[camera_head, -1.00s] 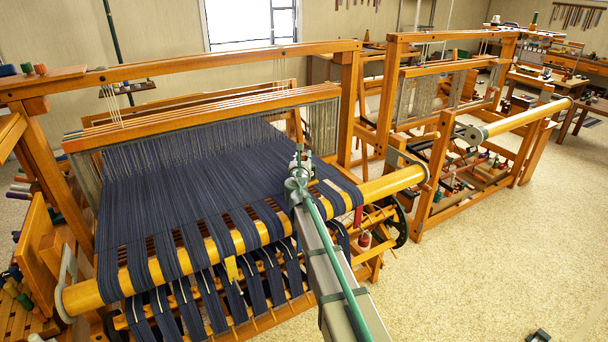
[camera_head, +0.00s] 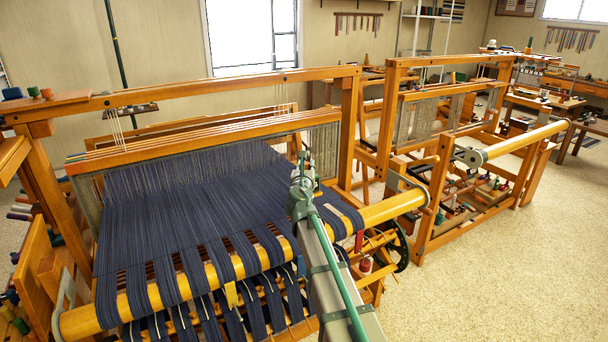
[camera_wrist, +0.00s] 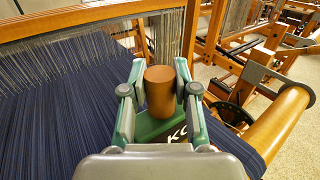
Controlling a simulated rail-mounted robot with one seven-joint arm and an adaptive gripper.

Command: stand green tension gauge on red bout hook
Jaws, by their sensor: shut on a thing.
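My gripper (camera_wrist: 159,98) is shut on an upright brown cylinder (camera_wrist: 160,90) in the wrist view. Green shows below the cylinder between the fingers, with pale lettering at its right. I cannot tell how much of this green belongs to the held thing, or whether it is the green tension gauge. In the head view my gripper (camera_head: 304,170) appears in front of the dark blue cloth, and what it holds is too small to make out. A small red piece (camera_head: 359,241) shows by the right end of the loom's front beam. I cannot tell whether it is the bout hook.
The near loom's dark blue warp (camera_head: 190,210) passes over its round front beam (camera_head: 385,211). The front beam (camera_wrist: 275,122) also shows right of my gripper. A second loom (camera_head: 440,170) stands behind at the right. The floor (camera_head: 500,270) at the right is open.

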